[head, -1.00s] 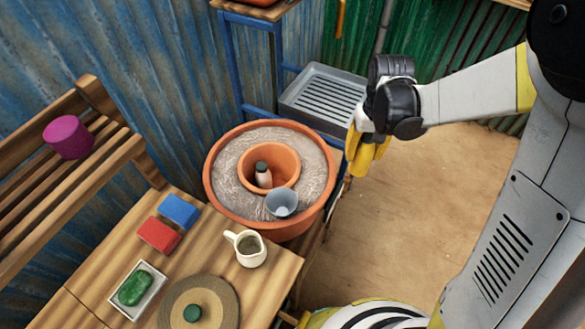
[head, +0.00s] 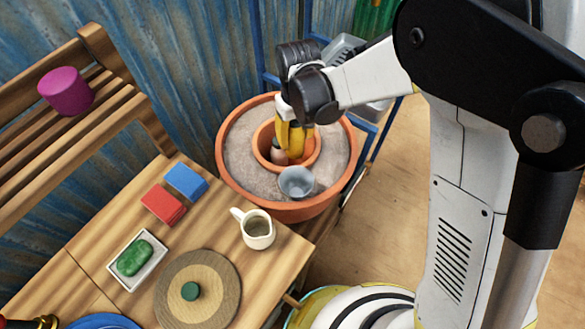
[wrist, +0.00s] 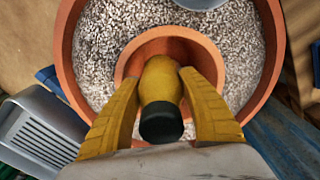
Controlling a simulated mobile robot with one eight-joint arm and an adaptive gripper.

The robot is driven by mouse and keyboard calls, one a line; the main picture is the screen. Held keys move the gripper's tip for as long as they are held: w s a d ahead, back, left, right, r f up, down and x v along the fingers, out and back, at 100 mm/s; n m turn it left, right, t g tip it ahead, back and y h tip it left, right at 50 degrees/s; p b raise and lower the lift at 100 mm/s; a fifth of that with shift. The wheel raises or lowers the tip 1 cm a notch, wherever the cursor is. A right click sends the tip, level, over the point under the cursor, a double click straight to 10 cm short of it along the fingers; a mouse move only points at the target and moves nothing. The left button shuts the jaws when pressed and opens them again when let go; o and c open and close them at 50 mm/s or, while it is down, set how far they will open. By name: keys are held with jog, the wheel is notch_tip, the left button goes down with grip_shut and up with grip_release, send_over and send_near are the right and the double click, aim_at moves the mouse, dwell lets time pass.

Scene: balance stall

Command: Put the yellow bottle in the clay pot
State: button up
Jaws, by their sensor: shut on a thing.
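The yellow bottle (wrist: 161,88) with a black cap is between the two yellow fingers of my gripper (wrist: 158,78) in the wrist view. My gripper (head: 292,145) is shut on it, right over the small orange clay pot (wrist: 128,64). In the head view the fingers hide most of the bottle, and its base is hidden, so I cannot tell how deep it is. The small clay pot (head: 314,155) stands in a wide clay planter (head: 223,160) of grey gravel.
A blue-grey cup (head: 296,182) stands on the gravel against the small pot's near side. A cream jug (head: 257,232), a red block (head: 163,204), a blue block (head: 186,182) and a green soap on a dish (head: 135,258) are on the wooden table. A corrugated wall stands behind.

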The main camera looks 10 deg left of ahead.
notch_tip(320, 180, down, 14)
jog(key=b, duration=0.5)
jog(key=shift+f, duration=0.2)
jog(key=o, duration=1.3)
jog(key=shift+o, duration=0.2)
jog(key=shift+r, duration=0.15)
